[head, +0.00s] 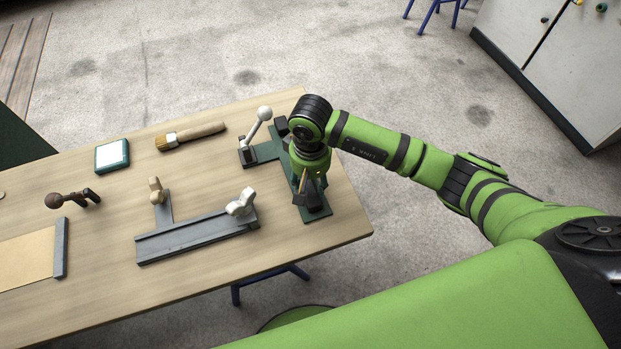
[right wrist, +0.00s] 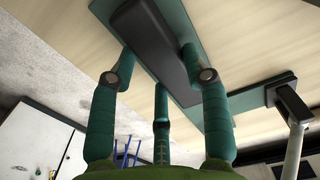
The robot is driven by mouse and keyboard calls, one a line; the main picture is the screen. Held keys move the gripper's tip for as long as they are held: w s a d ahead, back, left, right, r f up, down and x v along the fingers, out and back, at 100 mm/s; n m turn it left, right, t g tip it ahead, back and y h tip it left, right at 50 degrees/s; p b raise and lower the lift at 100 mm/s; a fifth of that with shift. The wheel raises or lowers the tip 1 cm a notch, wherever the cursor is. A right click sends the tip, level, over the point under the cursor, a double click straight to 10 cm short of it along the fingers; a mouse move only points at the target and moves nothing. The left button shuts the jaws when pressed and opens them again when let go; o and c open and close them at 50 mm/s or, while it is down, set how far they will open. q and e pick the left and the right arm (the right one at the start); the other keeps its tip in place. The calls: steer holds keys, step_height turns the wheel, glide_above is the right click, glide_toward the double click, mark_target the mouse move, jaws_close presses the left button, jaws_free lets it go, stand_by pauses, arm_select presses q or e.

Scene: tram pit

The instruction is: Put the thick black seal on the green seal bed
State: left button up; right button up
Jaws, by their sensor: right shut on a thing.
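The thick black seal (right wrist: 152,42) is a long dark block between the fingers of my right gripper (right wrist: 160,60) in the right wrist view. In the head view, my right gripper (head: 309,190) points down over the green seal bed (head: 318,216) at the table's right end, shut on the seal. The bed's green plate also shows behind the seal in the right wrist view (right wrist: 182,14). The seal lies along the bed, touching it or very close; I cannot tell which. The gripper and wrist hide part of the seal and bed in the head view. My left gripper is not in view.
A lever with a white ball knob (head: 264,113) stands by the bed on a green plate. A grey rail fixture (head: 190,238) with a pale wing knob (head: 241,203) lies to its left. A brush (head: 190,136) and a teal-edged pad (head: 112,155) lie further back.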

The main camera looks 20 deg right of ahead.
mark_target(310, 184)
steer(key=o, duration=1.2)
steer(key=shift+r+p, duration=0.2)
steer(key=shift+p, duration=0.15)
steer(key=shift+r, duration=0.3)
step_height(310, 184, up, 11)
steer(key=b, duration=0.3)
steer(key=shift+r+b, duration=0.15)
steer(key=shift+b, duration=0.25)
